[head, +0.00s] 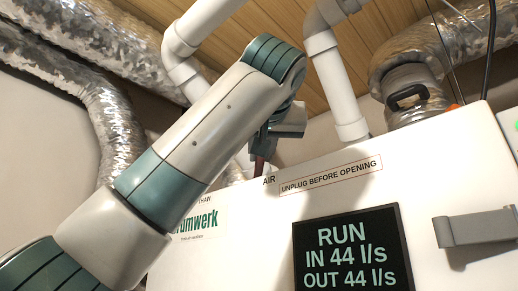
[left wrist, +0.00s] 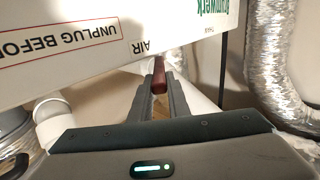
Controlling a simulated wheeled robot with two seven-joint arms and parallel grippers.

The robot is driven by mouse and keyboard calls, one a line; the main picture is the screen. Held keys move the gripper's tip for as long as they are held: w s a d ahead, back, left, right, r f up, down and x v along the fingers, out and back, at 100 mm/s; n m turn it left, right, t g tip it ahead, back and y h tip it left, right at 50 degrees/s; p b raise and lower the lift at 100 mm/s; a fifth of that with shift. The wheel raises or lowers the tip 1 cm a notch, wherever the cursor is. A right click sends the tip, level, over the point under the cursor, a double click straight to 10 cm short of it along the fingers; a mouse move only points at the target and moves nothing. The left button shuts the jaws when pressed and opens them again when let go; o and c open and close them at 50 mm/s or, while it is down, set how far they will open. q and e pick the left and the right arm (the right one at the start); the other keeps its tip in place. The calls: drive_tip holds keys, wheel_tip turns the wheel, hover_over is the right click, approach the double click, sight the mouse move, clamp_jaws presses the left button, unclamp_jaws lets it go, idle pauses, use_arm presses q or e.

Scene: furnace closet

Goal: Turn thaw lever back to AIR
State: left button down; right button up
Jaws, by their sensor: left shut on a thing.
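The thaw lever is a dark red handle at the top edge of the white unit. In the head view the lever (head: 258,168) shows as a small red piece just up and left of the AIR label (head: 268,181). In the left wrist view the red lever (left wrist: 159,80) stands between my two fingers, near the AIR label (left wrist: 140,48). My left gripper (left wrist: 160,76) is shut on it; in the head view the gripper (head: 262,145) is partly hidden by my forearm. The THAW label (head: 204,201) is farther left, partly covered by my arm. My right gripper is not in view.
The white unit (head: 440,155) carries a warning label (head: 330,175), a black display (head: 350,250) reading RUN and a grey latch (head: 475,228). White pipes (head: 335,85) and silver ducts (head: 115,130) crowd the space above and behind the gripper.

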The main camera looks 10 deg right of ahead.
use_arm(q)
drive_tip(key=c, duration=1.8)
unclamp_jaws()
drive_tip(key=shift+o, duration=0.6)
drive_tip(key=shift+d, duration=0.1)
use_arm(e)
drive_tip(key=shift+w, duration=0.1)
use_arm(q)
drive_tip(key=shift+s, duration=0.1)
